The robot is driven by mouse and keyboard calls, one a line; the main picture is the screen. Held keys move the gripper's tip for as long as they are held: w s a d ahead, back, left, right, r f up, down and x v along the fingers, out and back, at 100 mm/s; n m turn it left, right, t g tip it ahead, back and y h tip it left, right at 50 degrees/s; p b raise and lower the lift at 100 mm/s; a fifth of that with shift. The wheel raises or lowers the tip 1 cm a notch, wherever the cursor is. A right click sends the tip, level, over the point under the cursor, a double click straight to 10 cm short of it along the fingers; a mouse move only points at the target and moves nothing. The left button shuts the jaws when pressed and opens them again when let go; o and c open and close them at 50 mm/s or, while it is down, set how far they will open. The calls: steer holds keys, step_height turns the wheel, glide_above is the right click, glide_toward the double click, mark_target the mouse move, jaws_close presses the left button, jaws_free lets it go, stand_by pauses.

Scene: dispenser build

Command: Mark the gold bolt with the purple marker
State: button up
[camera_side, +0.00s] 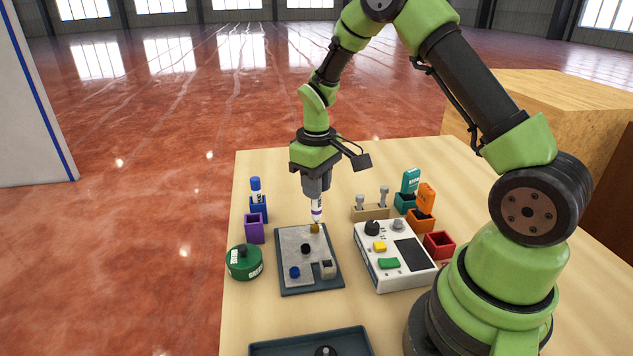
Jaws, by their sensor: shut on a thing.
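My gripper (316,190) is above the far right part of a grey plate (290,262) and is shut on a white marker with a purple band (316,211). The marker is upright, tip down. Its lower end is just over the gold bolt (314,228), touching or very close; I cannot tell which. The plate also carries a black bolt (305,248), a blue bolt (294,271) and a silver block-like piece (327,268). An empty-looking purple holder (254,229) stands left of the plate.
A blue marker (256,189) stands in a blue holder (258,210). A green round container (244,262) is at left. Right are a control box (395,272), a teal item (410,181), an orange item (426,197) and a red holder (439,244). A dark tray (270,348) is in front.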

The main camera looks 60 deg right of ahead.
steer(key=shift+f, duration=0.35)
steer(key=shift+w+a+f, duration=0.1)
steer(key=shift+w+a, duration=0.3)
steer(key=shift+a, duration=0.1)
stand_by(1.1)
steer(key=shift+w+a, duration=0.4)
steer(key=shift+w, duration=0.05)
stand_by(0.4)
steer(key=shift+f, duration=0.6)
stand_by(0.6)
step_height(320, 180, up, 6)
stand_by(1.1)
stand_by(0.4)
